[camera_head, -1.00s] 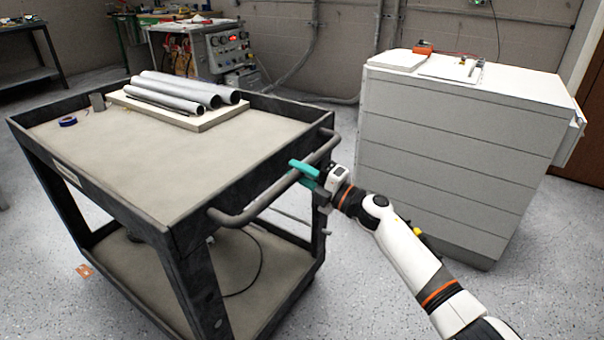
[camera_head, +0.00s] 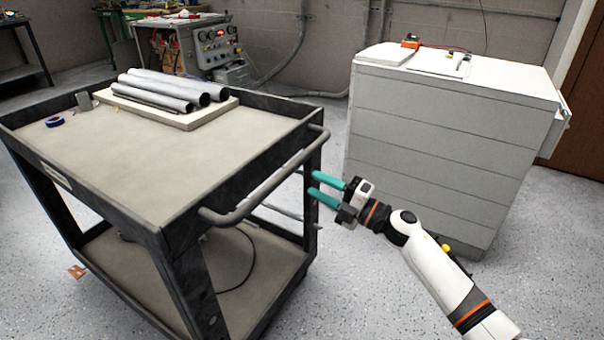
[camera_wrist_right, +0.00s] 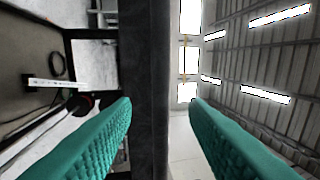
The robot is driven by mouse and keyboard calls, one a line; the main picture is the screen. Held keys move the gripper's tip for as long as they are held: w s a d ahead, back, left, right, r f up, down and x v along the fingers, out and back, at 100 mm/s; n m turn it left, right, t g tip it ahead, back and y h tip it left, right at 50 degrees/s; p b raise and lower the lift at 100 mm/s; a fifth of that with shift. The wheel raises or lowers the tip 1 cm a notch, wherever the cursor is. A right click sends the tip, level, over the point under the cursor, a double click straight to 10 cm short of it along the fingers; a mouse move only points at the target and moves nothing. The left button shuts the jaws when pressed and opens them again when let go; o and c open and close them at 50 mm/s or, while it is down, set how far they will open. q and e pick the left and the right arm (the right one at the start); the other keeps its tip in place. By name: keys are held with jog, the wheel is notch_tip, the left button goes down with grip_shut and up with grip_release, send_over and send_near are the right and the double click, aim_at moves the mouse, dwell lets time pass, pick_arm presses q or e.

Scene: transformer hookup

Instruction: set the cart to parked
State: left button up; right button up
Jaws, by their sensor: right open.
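The cart (camera_head: 190,150) is a dark-framed, two-shelf cart with a beige top, standing at the left in the head view. Its grey push handle (camera_head: 262,190) runs along the near right end. My right gripper (camera_head: 313,183) has teal fingers, open and empty, just right of the handle and apart from it in the head view. In the right wrist view a dark strip of the cart (camera_wrist_right: 148,60) lies beyond the gap between the open fingers (camera_wrist_right: 160,102). The cart's wheels are not clearly visible. My left gripper is out of view.
Metal pipes (camera_head: 165,90) lie on a board on the cart, with a blue tape roll (camera_head: 55,121) nearby. A white cabinet (camera_head: 445,145) stands right of the cart, behind my right arm. A panel of gauges (camera_head: 215,45) is at the back. Speckled floor is free in front.

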jog(key=shift+v, duration=1.7)
jog(key=shift+a, duration=0.1)
